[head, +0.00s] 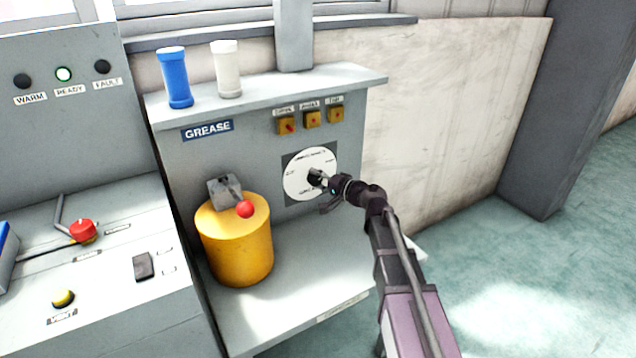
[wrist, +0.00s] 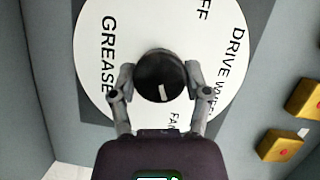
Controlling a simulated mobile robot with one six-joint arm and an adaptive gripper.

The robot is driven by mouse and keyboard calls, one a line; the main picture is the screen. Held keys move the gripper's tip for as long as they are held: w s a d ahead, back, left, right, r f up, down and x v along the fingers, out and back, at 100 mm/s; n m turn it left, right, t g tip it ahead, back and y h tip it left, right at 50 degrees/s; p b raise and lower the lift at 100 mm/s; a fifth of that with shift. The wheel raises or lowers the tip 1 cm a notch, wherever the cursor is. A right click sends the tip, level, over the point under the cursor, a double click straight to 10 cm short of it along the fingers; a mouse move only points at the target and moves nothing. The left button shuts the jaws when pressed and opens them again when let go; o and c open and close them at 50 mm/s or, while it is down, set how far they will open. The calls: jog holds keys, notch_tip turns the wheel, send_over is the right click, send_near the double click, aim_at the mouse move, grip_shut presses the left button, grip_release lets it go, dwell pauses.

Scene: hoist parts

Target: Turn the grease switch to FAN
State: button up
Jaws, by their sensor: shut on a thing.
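The grease switch is a round white dial (head: 303,165) on the grey panel under the GREASE sign. In the wrist view the dial (wrist: 100,45) shows GREASE at left, part of OFF at top and a label starting DRIVE at right. The FAN label (wrist: 174,121) is at the bottom, partly hidden. The black knob (wrist: 158,70) sits at the dial's middle. Its white mark is in the lower half, pointing down and slightly right, towards the FAN label. My gripper (wrist: 160,82) is shut on the knob, one finger on each side. In the head view my gripper (head: 322,181) covers part of the dial.
A yellow drum (head: 236,245) with a red-knobbed lever stands left of the dial on the lower shelf. Blue (head: 175,80) and white (head: 227,70) cylinders stand on the top shelf. Several yellow switch boxes (head: 312,119) are above the dial. The floor at right is clear.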

jog(key=shift+w+m, duration=0.15)
jog(key=shift+m, duration=0.15)
jog(key=o, duration=1.1)
jog(key=shift+o, duration=0.2)
jog(key=shift+s, duration=0.2)
